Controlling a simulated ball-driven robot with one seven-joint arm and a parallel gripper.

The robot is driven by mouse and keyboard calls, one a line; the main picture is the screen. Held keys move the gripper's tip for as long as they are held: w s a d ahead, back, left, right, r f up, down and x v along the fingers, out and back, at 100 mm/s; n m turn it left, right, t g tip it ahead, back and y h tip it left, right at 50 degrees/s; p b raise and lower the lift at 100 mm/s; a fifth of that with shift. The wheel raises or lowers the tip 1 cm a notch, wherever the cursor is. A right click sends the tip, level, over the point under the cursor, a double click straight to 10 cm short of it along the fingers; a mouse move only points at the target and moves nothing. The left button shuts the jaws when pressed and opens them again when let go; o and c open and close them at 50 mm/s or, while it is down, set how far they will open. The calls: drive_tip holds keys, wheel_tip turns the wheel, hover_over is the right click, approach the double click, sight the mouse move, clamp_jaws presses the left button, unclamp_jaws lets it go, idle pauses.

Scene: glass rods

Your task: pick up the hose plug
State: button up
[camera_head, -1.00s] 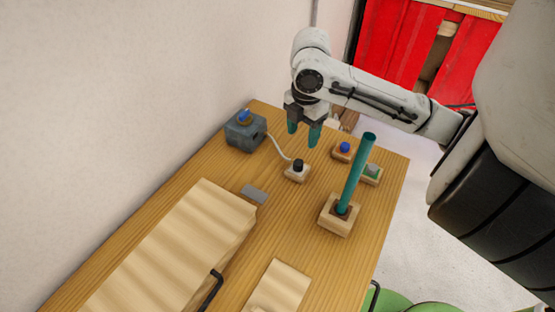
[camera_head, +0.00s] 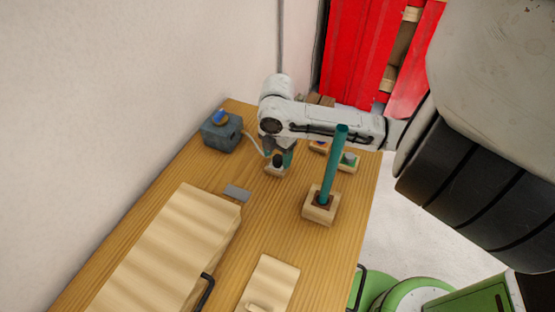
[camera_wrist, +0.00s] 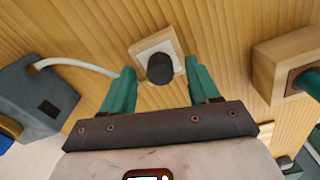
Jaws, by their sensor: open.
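The hose plug (camera_wrist: 160,68) is a short black cylinder standing in a small wooden block with a white top (camera_wrist: 147,47). In the head view the plug (camera_head: 278,160) is partly hidden by my arm and fingers. A white hose (camera_wrist: 78,66) runs from the blue-grey box (camera_wrist: 40,100) toward the block. My gripper (camera_wrist: 160,92) is open, with its two teal fingers on either side of the plug in the wrist view. In the head view my gripper (camera_head: 277,156) is low over the block. I cannot tell whether the fingers touch the plug.
A teal rod (camera_head: 333,165) stands upright in a wooden block (camera_head: 321,212), right of my gripper. A block with a green top (camera_head: 347,162) is behind it. A grey plate (camera_head: 237,193) and a large wooden panel (camera_head: 165,250) lie nearer the front.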

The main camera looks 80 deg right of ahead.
sight(278, 158)
drive_tip(key=shift+c, duration=0.3)
clamp_jaws()
idle(0.3)
wheel_tip(278, 158, up, 10)
drive_tip(key=shift+b, duration=0.45)
